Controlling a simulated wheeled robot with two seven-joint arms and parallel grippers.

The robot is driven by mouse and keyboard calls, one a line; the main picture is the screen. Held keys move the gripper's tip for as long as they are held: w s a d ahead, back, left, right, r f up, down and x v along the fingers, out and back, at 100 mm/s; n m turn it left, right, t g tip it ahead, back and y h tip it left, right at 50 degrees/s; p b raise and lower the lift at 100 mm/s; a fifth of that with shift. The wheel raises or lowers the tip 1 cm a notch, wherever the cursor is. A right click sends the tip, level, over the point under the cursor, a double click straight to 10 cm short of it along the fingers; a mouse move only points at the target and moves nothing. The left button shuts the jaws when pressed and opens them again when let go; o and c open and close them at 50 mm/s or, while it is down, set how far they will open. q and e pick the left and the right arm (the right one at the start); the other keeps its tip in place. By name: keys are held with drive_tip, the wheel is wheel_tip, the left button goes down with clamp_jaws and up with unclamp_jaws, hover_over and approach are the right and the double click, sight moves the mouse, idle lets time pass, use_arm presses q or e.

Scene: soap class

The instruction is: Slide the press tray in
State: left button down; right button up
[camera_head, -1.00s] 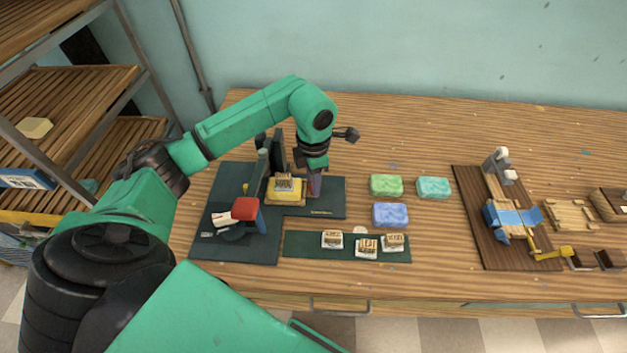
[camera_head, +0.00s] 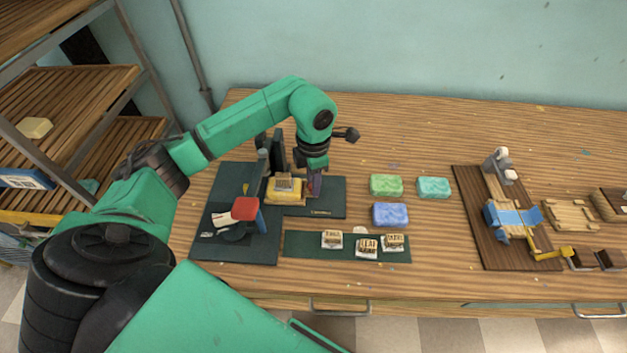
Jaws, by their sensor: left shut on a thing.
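The press stands on a dark green mat (camera_head: 232,180) at the left of the table; its dark upright (camera_head: 277,148) rises behind a yellow soap bar. The yellow soap (camera_head: 284,196) lies on the wooden press tray (camera_head: 288,208), with a small stamp block (camera_head: 284,184) on top of it. My left gripper (camera_head: 314,188) points down at the right end of the tray and is shut there. Its fingertips are small and what they grip is mostly hidden, but they sit at the tray's right side. My right gripper does not show.
A red-topped thing (camera_head: 245,209) stands at the front of the press. Three stamps, one of them here (camera_head: 367,248), lie on a green strip. Green (camera_head: 386,185), teal (camera_head: 433,187) and blue (camera_head: 390,214) soaps lie to the right. A brown board (camera_head: 487,230) holds a blue device.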

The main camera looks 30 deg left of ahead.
sight(295, 185)
use_arm(q)
drive_tip(key=shift+w+r, duration=0.1)
drive_tip(key=shift+a, duration=0.3)
drive_tip(key=a, duration=0.1)
drive_tip(key=s+a+b, duration=0.1)
drive_tip(key=s+a, duration=0.1)
drive_tip(key=shift+a, duration=0.25)
drive_tip(key=shift+w, duration=0.1)
drive_tip(key=shift+d, duration=0.1)
drive_tip(key=c, duration=0.8)
unclamp_jaws()
drive_tip(key=shift+c, duration=0.2)
drive_tip(key=shift+o, duration=1.2)
drive_tip(key=shift+s+a, duration=0.2)
